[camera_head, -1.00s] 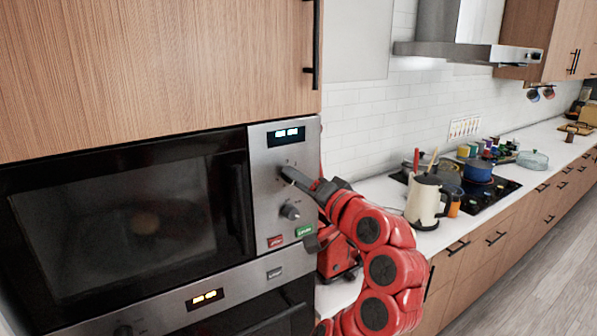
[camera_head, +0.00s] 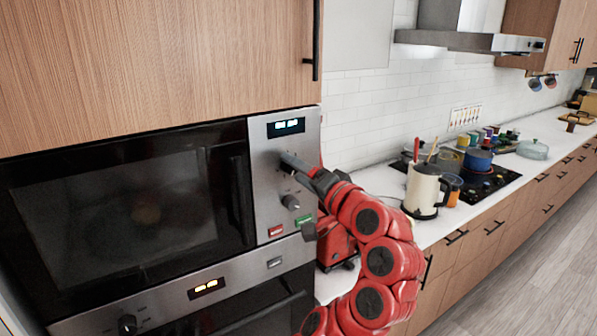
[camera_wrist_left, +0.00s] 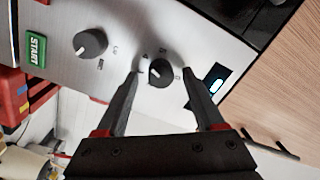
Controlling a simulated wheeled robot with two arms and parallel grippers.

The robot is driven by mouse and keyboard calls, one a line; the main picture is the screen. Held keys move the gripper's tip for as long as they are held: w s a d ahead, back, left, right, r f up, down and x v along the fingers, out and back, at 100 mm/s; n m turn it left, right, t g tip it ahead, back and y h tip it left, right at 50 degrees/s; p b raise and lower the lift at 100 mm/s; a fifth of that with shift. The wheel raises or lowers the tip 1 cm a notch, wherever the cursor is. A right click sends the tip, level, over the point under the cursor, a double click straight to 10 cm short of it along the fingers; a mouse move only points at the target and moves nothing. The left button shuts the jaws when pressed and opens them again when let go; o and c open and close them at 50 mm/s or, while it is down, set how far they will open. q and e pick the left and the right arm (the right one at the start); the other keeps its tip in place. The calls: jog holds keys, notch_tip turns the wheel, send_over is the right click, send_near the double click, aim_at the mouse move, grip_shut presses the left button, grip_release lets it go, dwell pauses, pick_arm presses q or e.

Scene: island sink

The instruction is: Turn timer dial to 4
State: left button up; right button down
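The microwave's control panel (camera_head: 270,215) is on the right side of the black-fronted microwave. The gripper is open, with a visible gap on both sides of the dial. A second knob (camera_head: 290,202) is below, and it also shows in the left wrist view (camera_wrist_left: 90,43). My right gripper is not in view.
A lit display (camera_head: 286,126) is above the dials. A red button (camera_head: 276,230) and a green START button (camera_head: 304,220) are below. A red appliance (camera_head: 335,243) stands on the counter close beside the panel. A cream kettle (camera_head: 424,188) stands farther right.

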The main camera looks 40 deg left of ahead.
pick_arm(q)
jog(key=b+v, duration=0.3)
jog(key=v, duration=1.4)
jog(key=shift+d+b, duration=0.2)
jog(key=shift+b, duration=0.2)
